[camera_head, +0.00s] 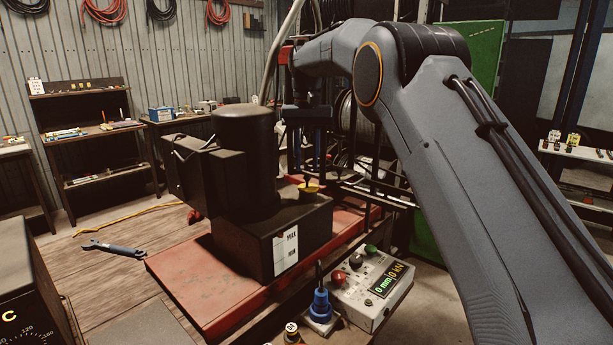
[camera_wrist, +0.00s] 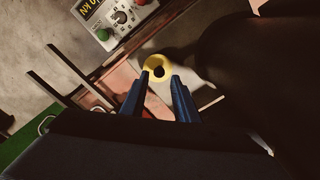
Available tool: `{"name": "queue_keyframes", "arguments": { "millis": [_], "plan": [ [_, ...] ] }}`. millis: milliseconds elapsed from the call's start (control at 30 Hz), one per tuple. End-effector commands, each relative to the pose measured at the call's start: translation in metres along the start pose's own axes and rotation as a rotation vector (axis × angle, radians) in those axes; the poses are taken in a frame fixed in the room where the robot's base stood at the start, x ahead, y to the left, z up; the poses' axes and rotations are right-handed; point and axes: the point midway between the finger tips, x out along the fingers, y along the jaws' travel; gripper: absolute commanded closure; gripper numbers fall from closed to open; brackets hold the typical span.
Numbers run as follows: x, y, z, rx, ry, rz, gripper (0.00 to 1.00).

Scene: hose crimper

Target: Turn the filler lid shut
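The yellow filler lid (camera_head: 309,188) sits on top of the black tank (camera_head: 290,232) of the pump unit. From above in the wrist view, the lid (camera_wrist: 149,64) is a yellow ring with a dark centre. My gripper (camera_head: 309,170) points down just above the lid. In the wrist view, the two blue fingers of my gripper (camera_wrist: 160,82) are apart, with the lid seen between and just beyond their tips. Nothing is held. Whether the fingertips touch the lid I cannot tell.
A tall dark cylinder (camera_head: 246,150) stands beside the lid, on the left in the head view. A grey control box (camera_head: 372,288) with knobs and a display stands in front, near a blue tool (camera_head: 320,306). The red base (camera_head: 190,290) extends under the tank.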

Motion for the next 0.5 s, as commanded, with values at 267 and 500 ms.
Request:
{"name": "queue_keyframes", "arguments": {
  "millis": [267,500],
  "plan": [
    [-0.029,-0.001,0.0,0.0,0.001,0.0,0.72],
    [-0.033,-0.001,0.0,0.0,-0.001,0.0,0.72]
  ]
}}
